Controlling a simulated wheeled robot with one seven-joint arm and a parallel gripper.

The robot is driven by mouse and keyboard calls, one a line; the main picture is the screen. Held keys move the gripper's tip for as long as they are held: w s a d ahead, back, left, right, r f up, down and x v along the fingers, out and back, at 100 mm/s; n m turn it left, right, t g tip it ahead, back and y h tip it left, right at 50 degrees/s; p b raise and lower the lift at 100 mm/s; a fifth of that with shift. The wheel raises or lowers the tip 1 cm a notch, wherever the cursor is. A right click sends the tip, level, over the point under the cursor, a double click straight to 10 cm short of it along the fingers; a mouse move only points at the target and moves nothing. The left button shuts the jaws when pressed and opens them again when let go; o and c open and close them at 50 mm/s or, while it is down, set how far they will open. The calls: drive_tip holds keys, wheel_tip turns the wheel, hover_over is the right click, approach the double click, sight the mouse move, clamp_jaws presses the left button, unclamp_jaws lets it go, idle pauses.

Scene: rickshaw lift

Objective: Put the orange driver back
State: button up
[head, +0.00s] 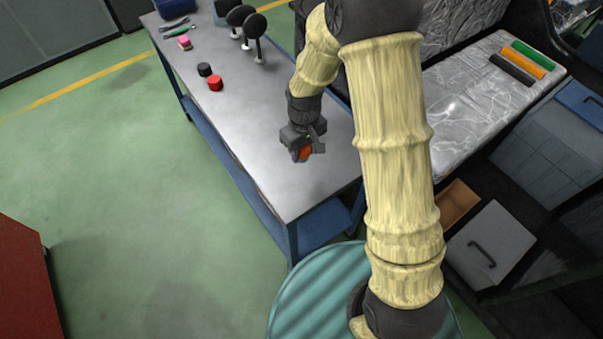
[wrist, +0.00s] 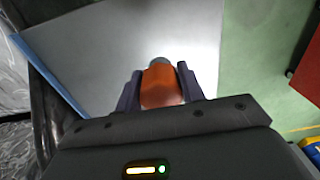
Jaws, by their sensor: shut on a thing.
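My gripper (wrist: 160,90) is shut on the orange driver (wrist: 159,85), with one finger on each side of its orange body. A grey round end of the driver shows beyond the fingers in the wrist view. In the head view my gripper (head: 304,150) is over the near end of the grey workbench (head: 262,120), and only a bit of the orange driver (head: 304,155) shows below it. I cannot tell whether the driver touches the bench top.
A red cap (head: 215,83) and a black cap (head: 204,69) stand on the bench, with black round-headed stands (head: 255,30) behind. A pink block (head: 184,43) and hand tools lie at the far end. Green, orange and black rolls (head: 527,60) lie on the silver seat (head: 460,105) at right.

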drive_tip(key=shift+s+d, duration=0.1)
drive_tip(key=shift+s, duration=0.2)
drive_tip(key=shift+w+f, duration=0.1)
drive_tip(key=shift+f, duration=2.75)
drive_tip(key=shift+f+p, duration=0.5)
drive_tip(key=shift+f, duration=1.6)
drive_tip(key=shift+f, duration=0.2)
drive_tip(key=o, duration=1.1)
drive_tip(key=shift+r, duration=0.1)
